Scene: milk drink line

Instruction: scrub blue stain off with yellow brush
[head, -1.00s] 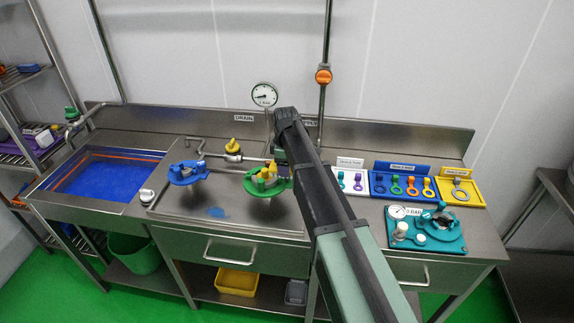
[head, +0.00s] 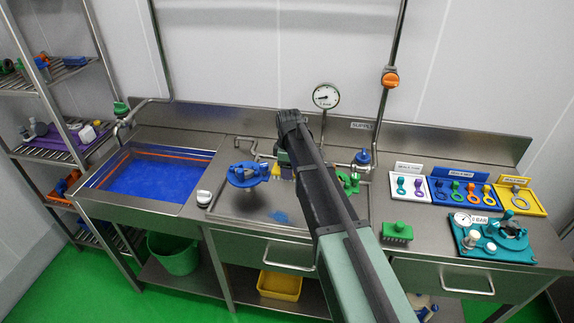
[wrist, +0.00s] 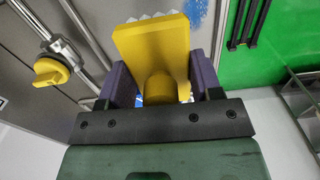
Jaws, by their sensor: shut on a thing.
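My gripper (wrist: 158,90) is shut on the yellow brush (wrist: 152,48), with a purple finger on each side of its handle and white bristles at its far edge. In the head view my gripper is mostly hidden by my arm above the drain tray; a bit of yellow beside it (head: 277,171) is probably the brush. The blue stain (head: 280,217) lies on the steel tray surface, in front of and below the gripper. It also shows in the wrist view (wrist: 197,12), just beyond the brush and to its right. I see no contact between them.
A blue-handled fitting (head: 246,175) stands left of my arm, and a green one (head: 348,181) right. A yellow valve knob (wrist: 50,72) on a pipe is near the gripper's left. A green brush (head: 397,231) sits on the counter. The blue-filled sink (head: 148,176) is further left.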

